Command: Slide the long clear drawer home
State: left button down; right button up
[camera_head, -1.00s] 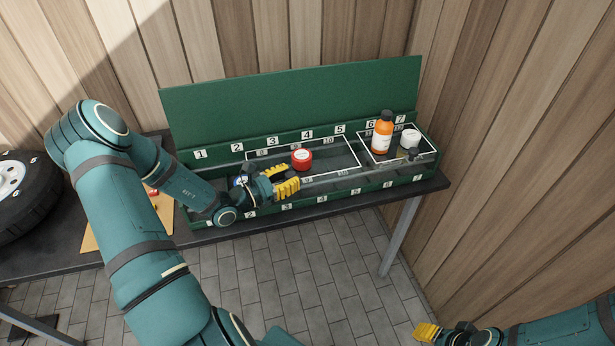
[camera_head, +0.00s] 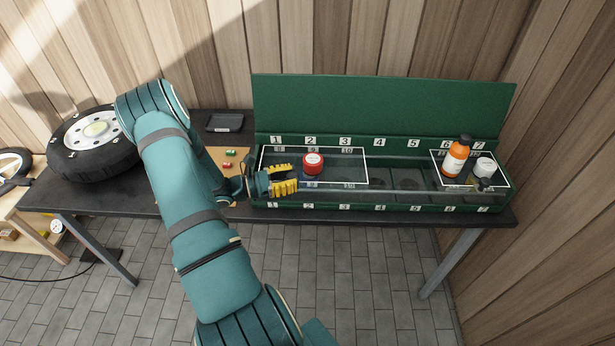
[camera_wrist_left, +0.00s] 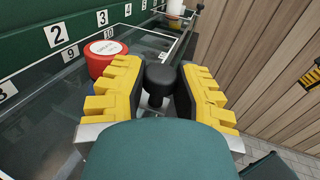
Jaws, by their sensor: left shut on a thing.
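The long clear drawer (camera_head: 345,152), outlined in white, lies in the green case (camera_head: 400,203) at the left end, beside numbers 1 to 3. A red-lidded jar (camera_head: 313,162) stands in it; the jar also shows in the left wrist view (camera_wrist_left: 100,58). My left gripper (camera_head: 284,181) is at the drawer's front left. In the left wrist view its yellow fingers (camera_wrist_left: 155,95) are shut on a black knob (camera_wrist_left: 159,78). The knob is hidden in the head view. A yellow-tipped part of what looks like my right gripper (camera_wrist_left: 312,76) shows at the right edge; its jaws are unclear.
A shorter clear drawer at the case's right end holds an orange bottle (camera_head: 456,158) and a white-lidded jar (camera_head: 484,166). The case's middle is open between the drawers. A wheel (camera_head: 95,148) and a dark tray (camera_head: 224,122) sit left on the bench. Wooden walls stand behind and right.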

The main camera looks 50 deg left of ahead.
pick_arm(q)
jog(key=shift+s+a, duration=0.35)
jog(key=shift+a, duration=0.1)
jog(key=c, duration=0.6)
grip_release()
jog(key=shift+c, duration=0.2)
jog(key=shift+s, duration=0.1)
jog(key=v, duration=1.2)
jog(key=shift+s+a, duration=0.1)
